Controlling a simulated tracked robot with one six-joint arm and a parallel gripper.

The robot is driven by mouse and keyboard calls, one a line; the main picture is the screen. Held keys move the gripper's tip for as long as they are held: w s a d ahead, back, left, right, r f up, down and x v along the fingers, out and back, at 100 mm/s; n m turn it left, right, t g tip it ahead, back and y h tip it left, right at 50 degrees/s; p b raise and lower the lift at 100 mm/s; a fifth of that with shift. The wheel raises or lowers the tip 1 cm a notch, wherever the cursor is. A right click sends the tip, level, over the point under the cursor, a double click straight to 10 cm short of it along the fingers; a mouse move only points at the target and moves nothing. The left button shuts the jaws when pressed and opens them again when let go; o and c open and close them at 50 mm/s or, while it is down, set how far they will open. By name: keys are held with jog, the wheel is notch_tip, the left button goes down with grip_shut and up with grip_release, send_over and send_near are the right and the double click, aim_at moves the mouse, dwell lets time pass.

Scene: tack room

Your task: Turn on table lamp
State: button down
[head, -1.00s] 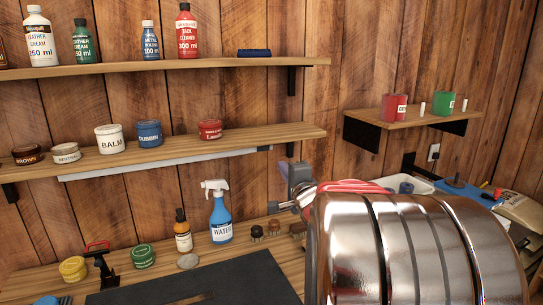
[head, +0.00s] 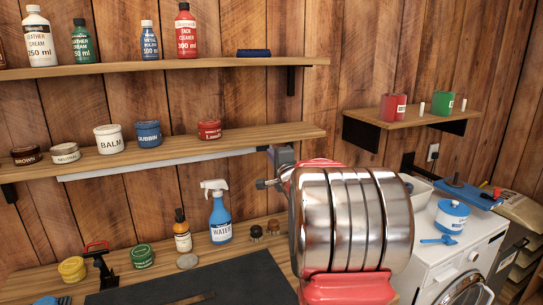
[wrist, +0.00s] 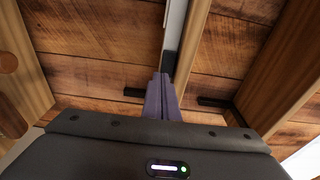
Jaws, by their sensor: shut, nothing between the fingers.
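No free-standing table lamp shows. A long pale strip light (head: 165,164) is fixed under the lower shelf, with a dark piece at its right end (head: 262,148); it shows no clear glow. The strip also shows in the wrist view (wrist: 176,22), with its dark end (wrist: 171,63) just beyond my fingertips. My gripper (head: 282,152) is at the right end of the strip, under the shelf's edge. In the wrist view, its purple-grey fingers (wrist: 160,82) are shut together and empty. I cannot tell whether they touch the dark end.
The lower shelf (head: 250,139) holds several tins. On the bench below stand a blue spray bottle (head: 220,215), an amber bottle (head: 182,236) and a dark mat (head: 235,280). A white washing machine (head: 440,268) stands at right. A wall socket (head: 433,152) is behind it.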

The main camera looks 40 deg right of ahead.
jog(key=shift+w+d, duration=0.1)
jog(key=shift+w, duration=0.2)
jog(key=shift+w+d, duration=0.15)
dwell(0.5)
jog(key=s+a, duration=0.2)
jog(key=s, duration=1.2)
jog(key=shift+w+f, duration=0.1)
